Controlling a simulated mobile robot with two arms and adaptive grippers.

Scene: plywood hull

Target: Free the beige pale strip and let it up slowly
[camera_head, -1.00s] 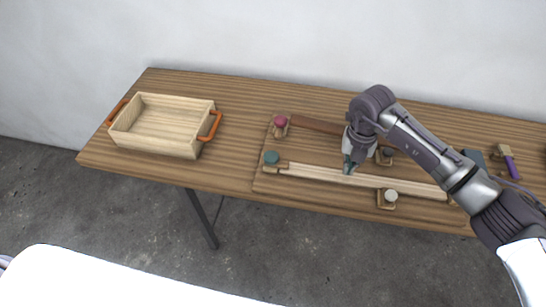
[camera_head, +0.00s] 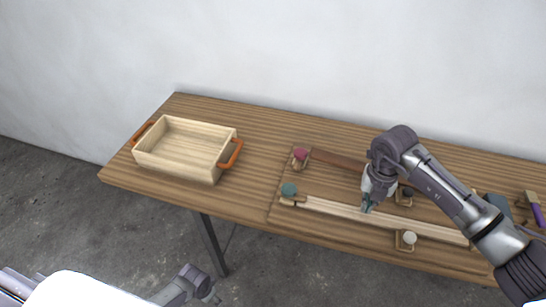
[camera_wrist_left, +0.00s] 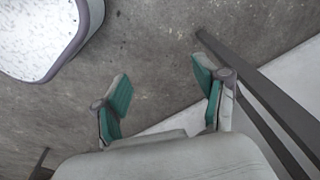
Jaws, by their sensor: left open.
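The beige pale strip (camera_head: 330,208) lies lengthwise along the front of a board on the table in the head view. A teal knob (camera_head: 289,189) on a small wooden block sits at its left end. A white knob (camera_head: 410,238) on a block sits at its front edge, towards the right. My right gripper (camera_head: 367,208) points down at the strip's middle; whether it touches it or is closed is unclear. My left gripper (camera_head: 212,296) is low in front of the table, away from the strip. The left wrist view shows it open and empty (camera_wrist_left: 163,90) over the floor.
A darker brown strip (camera_head: 338,160) lies behind, with a red knob (camera_head: 300,154) and a dark knob (camera_head: 407,193) near it. An empty wooden tray (camera_head: 176,168) with orange handles stands on the left. A purple-handled tool (camera_head: 538,214) lies far right.

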